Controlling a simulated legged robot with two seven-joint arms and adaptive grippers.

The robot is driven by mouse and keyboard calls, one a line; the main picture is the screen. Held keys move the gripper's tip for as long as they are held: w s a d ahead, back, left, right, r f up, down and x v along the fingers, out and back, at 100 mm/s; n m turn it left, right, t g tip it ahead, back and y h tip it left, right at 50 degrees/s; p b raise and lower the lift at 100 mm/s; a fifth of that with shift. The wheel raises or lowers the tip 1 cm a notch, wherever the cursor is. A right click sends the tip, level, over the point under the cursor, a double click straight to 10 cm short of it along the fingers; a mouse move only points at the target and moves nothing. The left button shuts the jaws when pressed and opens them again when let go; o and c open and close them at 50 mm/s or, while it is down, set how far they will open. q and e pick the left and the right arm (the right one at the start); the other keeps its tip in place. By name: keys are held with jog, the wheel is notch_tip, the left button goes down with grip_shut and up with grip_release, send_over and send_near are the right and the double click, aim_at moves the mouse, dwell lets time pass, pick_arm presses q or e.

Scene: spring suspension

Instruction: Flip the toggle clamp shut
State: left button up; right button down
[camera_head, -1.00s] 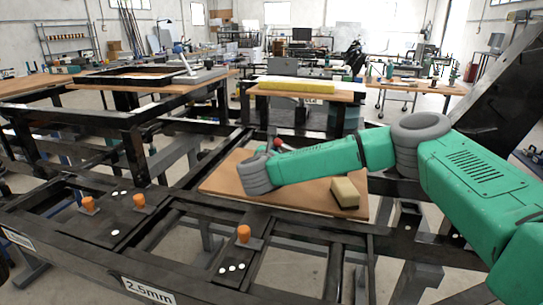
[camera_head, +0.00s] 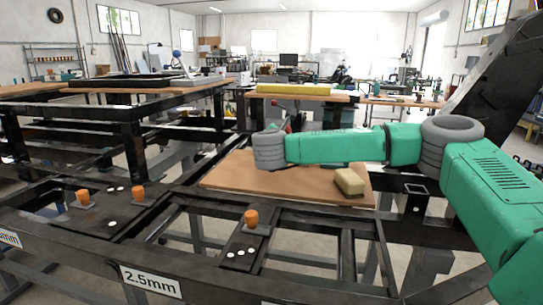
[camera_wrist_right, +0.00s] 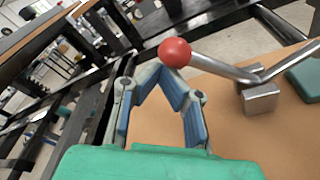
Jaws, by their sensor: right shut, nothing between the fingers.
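The toggle clamp shows in the right wrist view as a red ball knob (camera_wrist_right: 174,53) on a metal lever (camera_wrist_right: 222,68), which runs right to a metal block (camera_wrist_right: 261,98) on a brown board (camera_wrist_right: 240,140). My right gripper (camera_wrist_right: 165,74) is shut and empty, its blue-padded fingers meeting just below the knob. I cannot tell whether they touch it. That arm hides the rest of the clamp and the gripper. My left gripper is not in view.
The brown board (camera_head: 225,178) lies on a black steel frame (camera_head: 200,205). A tan block (camera_head: 349,182) sits on its right part. Orange knobs (camera_head: 251,218) stand on the frame in front. The board's front left area is clear. A green part (camera_wrist_right: 305,78) lies right of the clamp.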

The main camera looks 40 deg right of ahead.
jog(key=d+b, duration=0.1)
jog(key=s+d+m+b, duration=0.1)
jog(key=d+r+b, duration=0.1)
jog(key=shift+s+d+b, duration=0.1)
jog(key=shift+s+b, duration=0.25)
jog(key=shift+b, duration=0.05)
jog(key=shift+s+r, duration=0.15)
jog(key=shift+r, duration=0.1)
jog(key=shift+s+r+b, duration=0.4)
jog(key=shift+r+b, duration=0.3)
jog(key=shift+b, duration=0.25)
